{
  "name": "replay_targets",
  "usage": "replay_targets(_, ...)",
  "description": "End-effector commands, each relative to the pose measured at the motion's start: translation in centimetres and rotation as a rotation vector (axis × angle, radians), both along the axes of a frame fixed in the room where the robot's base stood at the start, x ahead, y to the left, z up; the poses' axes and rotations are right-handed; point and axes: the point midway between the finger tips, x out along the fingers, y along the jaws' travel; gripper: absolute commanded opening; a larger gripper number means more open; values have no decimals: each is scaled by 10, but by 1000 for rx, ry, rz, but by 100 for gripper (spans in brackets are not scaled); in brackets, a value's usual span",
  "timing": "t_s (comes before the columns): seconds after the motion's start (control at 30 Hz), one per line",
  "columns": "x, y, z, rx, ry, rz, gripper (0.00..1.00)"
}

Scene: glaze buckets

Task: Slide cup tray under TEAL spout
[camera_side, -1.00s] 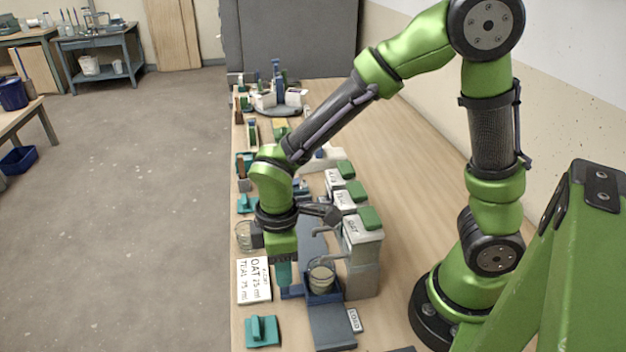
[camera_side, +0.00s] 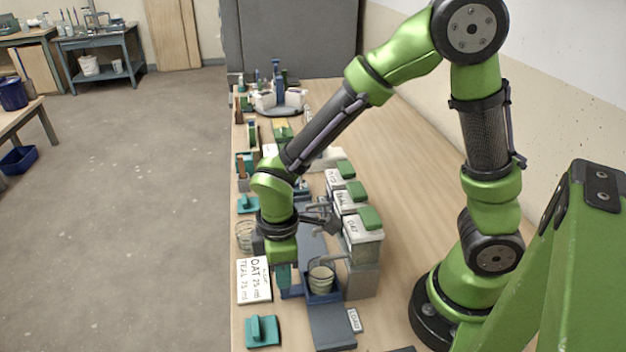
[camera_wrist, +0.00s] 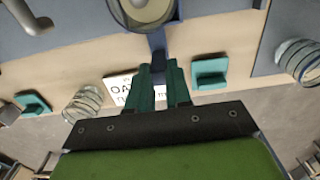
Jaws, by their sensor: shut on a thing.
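The blue cup tray (camera_side: 324,297) sits on the grey track below the OAT bucket (camera_side: 362,243). A glass cup (camera_side: 320,280) with pale contents stands in it, near the OAT spout. My gripper (camera_side: 285,284) points down at the tray's left side. Its teal fingers (camera_wrist: 159,82) are shut on the tray's blue handle (camera_wrist: 157,42) in the wrist view. The middle bucket (camera_side: 347,202), whose label seems to read TEAL, stands just beyond OAT. Its spout is largely hidden by my arm. The cup (camera_wrist: 143,8) is cut off at the top of the wrist view.
The grey track (camera_side: 330,326) runs along the bucket row, with a LOAD label (camera_side: 354,320) at its near end. A recipe card (camera_side: 254,281) lies left of my gripper. A teal block (camera_side: 263,331) lies in front. Glass cups (camera_side: 245,236) stand at the left edge.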

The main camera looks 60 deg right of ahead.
Motion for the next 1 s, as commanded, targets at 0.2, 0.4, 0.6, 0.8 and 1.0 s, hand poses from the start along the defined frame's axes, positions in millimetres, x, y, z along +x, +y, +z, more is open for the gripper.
replay_targets(0.2, 11, -11, 0, -1, 0, -4, 0)
replay_targets(0.4, 21, -21, 0, -1, -1, -4, 0)
replay_targets(0.6, 31, -31, 0, -1, -2, -4, 0)
replay_targets(0.8, 42, -41, 1, -1, -2, -4, 0)
replay_targets(1.0, 50, -50, 0, -1, -1, -3, 0)
